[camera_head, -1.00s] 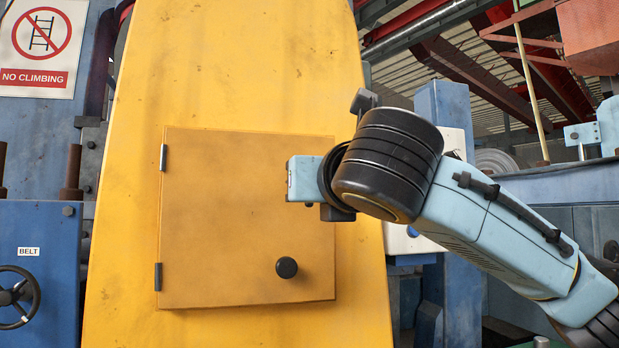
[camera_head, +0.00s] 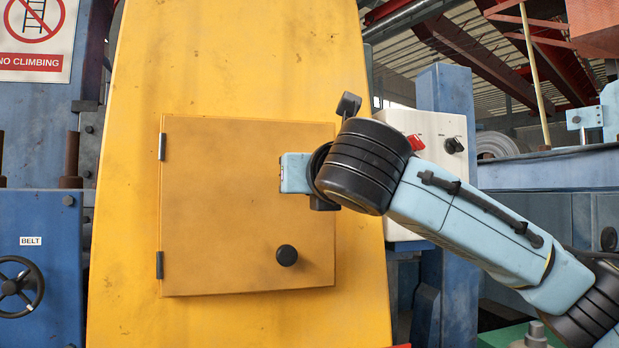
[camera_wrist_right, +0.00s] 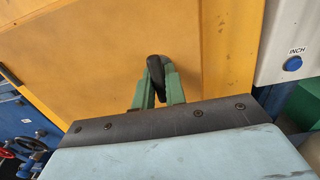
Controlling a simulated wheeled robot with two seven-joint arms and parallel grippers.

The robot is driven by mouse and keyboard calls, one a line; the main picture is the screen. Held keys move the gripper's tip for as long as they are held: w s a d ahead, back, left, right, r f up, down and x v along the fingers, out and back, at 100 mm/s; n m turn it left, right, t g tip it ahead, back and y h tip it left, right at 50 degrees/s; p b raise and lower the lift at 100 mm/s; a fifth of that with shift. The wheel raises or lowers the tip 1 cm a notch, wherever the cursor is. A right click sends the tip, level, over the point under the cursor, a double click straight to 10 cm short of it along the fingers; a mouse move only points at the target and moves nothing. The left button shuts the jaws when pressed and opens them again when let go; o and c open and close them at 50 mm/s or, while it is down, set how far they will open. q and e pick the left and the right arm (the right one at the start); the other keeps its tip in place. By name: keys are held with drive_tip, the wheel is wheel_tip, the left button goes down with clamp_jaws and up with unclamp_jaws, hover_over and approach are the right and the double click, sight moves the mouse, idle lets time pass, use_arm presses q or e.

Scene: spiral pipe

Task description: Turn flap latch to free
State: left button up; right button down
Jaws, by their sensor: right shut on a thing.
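The square orange-yellow flap (camera_head: 225,215) is closed on the yellow housing, with two dark hinges on its left edge. A round black knob (camera_head: 287,255) sits near its lower right corner. In the right wrist view, the green fingers of my right gripper (camera_wrist_right: 157,84) are shut on the black latch handle (camera_wrist_right: 155,68), close to the flap face (camera_wrist_right: 110,60). In the head view, my pale blue right hand (camera_head: 295,173) is in front of the flap's upper right part; its fingers and the latch are hidden there. My left gripper is not in view.
A pale control box (camera_head: 440,135) with a red switch and a black knob stands right of the housing, behind my right arm. A blue button marked INCH (camera_wrist_right: 293,63) shows in the wrist view. A blue belt unit (camera_head: 40,245) with a handwheel is at left.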

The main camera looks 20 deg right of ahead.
drive_tip(key=shift+m, duration=0.3)
drive_tip(key=m+b, duration=0.1)
drive_tip(key=m, duration=0.2)
drive_tip(key=shift+m, duration=0.3)
drive_tip(key=m+b, duration=0.1)
drive_tip(key=m, duration=0.3)
drive_tip(key=shift+m, duration=0.3)
drive_tip(key=m+b, duration=0.2)
drive_tip(key=m, duration=0.2)
drive_tip(key=shift+a, duration=0.1)
drive_tip(key=m+b, duration=0.1)
drive_tip(key=m, duration=0.4)
drive_tip(key=shift+r, duration=0.1)
drive_tip(key=c, duration=1.4)
unclamp_jaws()
drive_tip(key=shift+c, duration=0.2)
